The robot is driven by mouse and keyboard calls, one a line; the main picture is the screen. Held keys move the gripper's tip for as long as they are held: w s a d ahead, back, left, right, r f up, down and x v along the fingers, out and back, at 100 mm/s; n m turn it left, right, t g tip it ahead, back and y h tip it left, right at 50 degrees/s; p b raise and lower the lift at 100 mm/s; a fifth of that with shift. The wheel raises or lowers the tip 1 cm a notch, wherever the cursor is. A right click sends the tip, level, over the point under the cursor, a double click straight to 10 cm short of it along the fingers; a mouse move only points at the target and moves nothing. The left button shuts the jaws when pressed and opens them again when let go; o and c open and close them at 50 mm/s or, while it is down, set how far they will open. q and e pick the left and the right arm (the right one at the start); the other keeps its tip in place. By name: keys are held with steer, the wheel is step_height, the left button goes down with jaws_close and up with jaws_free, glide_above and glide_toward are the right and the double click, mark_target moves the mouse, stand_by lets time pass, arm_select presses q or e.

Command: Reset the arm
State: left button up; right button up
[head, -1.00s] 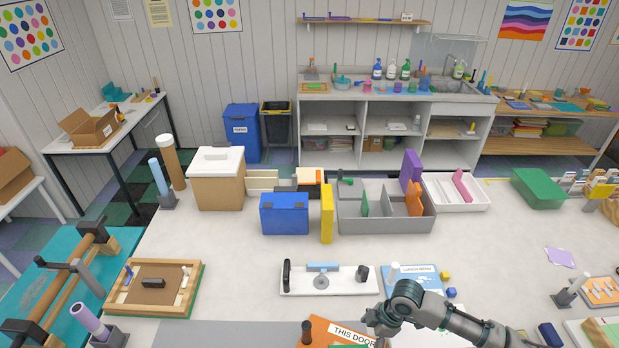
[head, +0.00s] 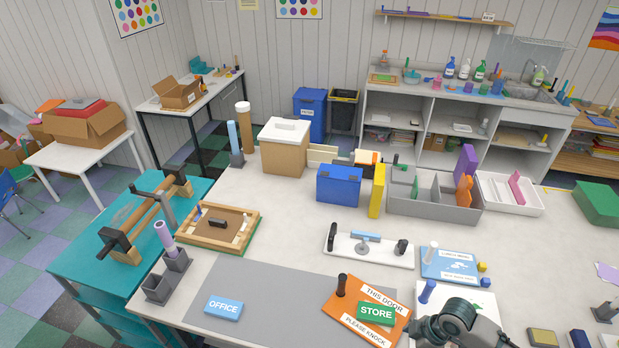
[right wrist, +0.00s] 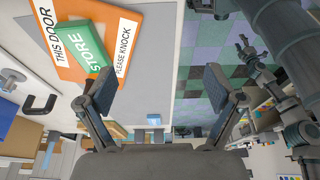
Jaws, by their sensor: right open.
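My right arm (head: 458,325) comes in at the bottom right of the head view, over the front of the table. In the right wrist view my right gripper (right wrist: 163,88) is open, with nothing between its fingers. The green STORE block (right wrist: 85,75) lies on the orange door sign (right wrist: 80,28) beside the left finger in that view; the block (head: 376,313) and sign (head: 358,334) also show in the head view.
A blue OFFICE block (head: 223,308) lies on the grey mat (head: 265,285). A white board with handles (head: 372,251), a blue box (head: 339,185) and a grey divided tray (head: 430,206) stand farther back. The mat's middle is clear.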

steer(key=s+a+f+m+t, duration=0.2)
steer(key=s+a+f+m, duration=0.25)
steer(key=a+f, duration=0.4)
steer(key=s+d+f+m+h, duration=0.2)
steer(key=s+d+m+h, duration=0.1)
steer(key=s+m, duration=0.6)
step_height(320, 180, down, 29)
steer(key=s+b, duration=0.2)
steer(key=s, duration=0.1)
arm_select(q)
step_height(320, 180, down, 4)
steer(key=shift+w+f+b, duration=0.1)
steer(key=shift+b, duration=1)
arm_select(e)
steer(key=s+d+f+g, duration=0.1)
steer(key=s+d+f, duration=0.1)
steer(key=s+f, duration=0.6)
steer(key=s+d+f, duration=0.1)
steer(key=s+f, duration=0.7)
steer(key=f, duration=0.1)
steer(key=shift+s+d+f+n+g, duration=0.15)
steer(key=shift+s+d+n+g, duration=0.2)
steer(key=shift+g, duration=0.05)
